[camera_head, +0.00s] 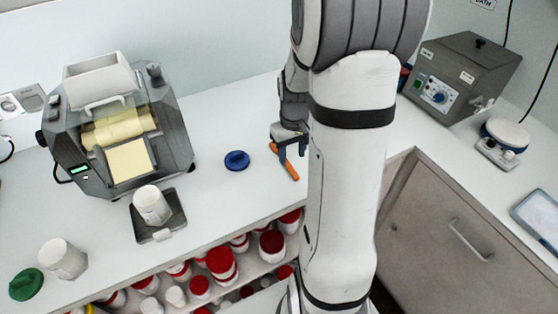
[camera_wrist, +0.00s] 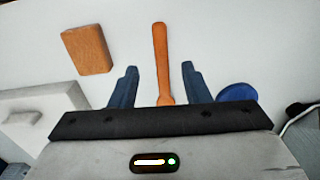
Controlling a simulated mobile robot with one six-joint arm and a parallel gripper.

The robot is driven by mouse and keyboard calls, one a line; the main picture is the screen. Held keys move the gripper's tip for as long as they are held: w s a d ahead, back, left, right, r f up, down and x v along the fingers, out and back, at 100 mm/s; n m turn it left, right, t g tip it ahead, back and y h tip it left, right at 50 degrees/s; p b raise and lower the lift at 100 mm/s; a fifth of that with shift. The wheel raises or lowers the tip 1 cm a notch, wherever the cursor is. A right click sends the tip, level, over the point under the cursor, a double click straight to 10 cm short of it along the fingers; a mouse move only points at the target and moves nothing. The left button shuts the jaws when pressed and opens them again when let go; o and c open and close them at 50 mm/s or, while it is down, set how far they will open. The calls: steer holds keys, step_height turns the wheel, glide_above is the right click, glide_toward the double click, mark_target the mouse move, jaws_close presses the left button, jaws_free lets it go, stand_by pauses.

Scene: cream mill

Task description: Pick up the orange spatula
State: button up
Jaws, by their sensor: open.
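The orange spatula (camera_head: 288,168) lies on the white counter, to the right of the blue lid (camera_head: 237,161). In the wrist view the spatula (camera_wrist: 161,62) runs lengthwise between the two blue fingers, its lower end hidden behind my gripper body. My gripper (camera_wrist: 158,72) is open, with a finger on either side of the spatula and a visible gap to each. In the head view my gripper (camera_head: 290,148) is low over the spatula's far end and hides part of it. I cannot tell its exact height above the counter.
The blue lid (camera_wrist: 237,93) is close beside the right finger. A brown block (camera_wrist: 87,50) lies to the left in the wrist view. A roller mill (camera_head: 118,135) and white jars (camera_head: 152,205) stand left. A grey bath (camera_head: 463,78) stands right. Shelved red-lidded jars (camera_head: 221,262) are below the counter.

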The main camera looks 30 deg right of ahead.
mark_target(290, 167)
step_height(290, 167, down, 5)
steer(key=shift+w+a+f+p, duration=0.1)
steer(key=shift+p, duration=0.3)
jaws_close()
